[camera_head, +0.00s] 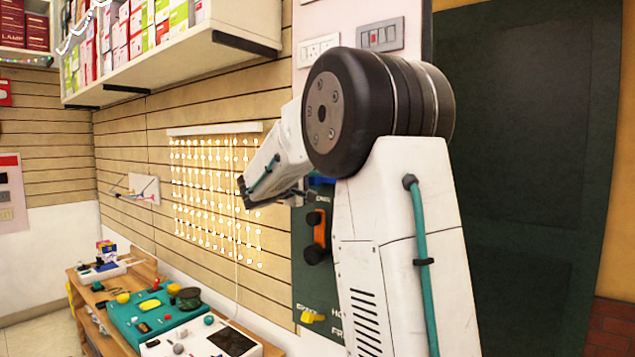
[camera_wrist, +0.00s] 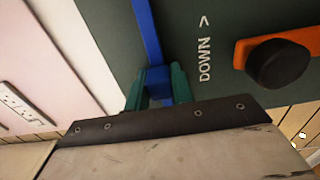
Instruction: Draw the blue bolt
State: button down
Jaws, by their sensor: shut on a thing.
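The blue bolt (camera_wrist: 148,30) is a long bar on a dark green panel (camera_wrist: 195,20). In the wrist view it runs from the top edge down to my gripper (camera_wrist: 158,86). My gripper's teal fingers stand one on each side of the blue and are shut on it. The bolt's end near the fingers is partly hidden by the gripper body. In the head view a small blue part of the bolt (camera_head: 318,180) shows beside my arm, and the gripper is mostly hidden there.
An orange bolt with a black knob (camera_wrist: 278,63) is right of the "DOWN" lettering. A yellow piece (camera_head: 312,316) sits lower on the panel. White sockets (camera_head: 318,49) are above. A bench with devices (camera_head: 160,310) stands left, below a lit string-light panel (camera_head: 215,190).

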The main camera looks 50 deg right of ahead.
jog(key=c, duration=1.2)
grip_release()
jog(key=shift+w+a, duration=0.1)
jog(key=shift+w, duration=0.15)
jog(key=a, duration=0.7)
jog(key=shift+s+a, duration=0.3)
jog(key=shift+a, duration=0.05)
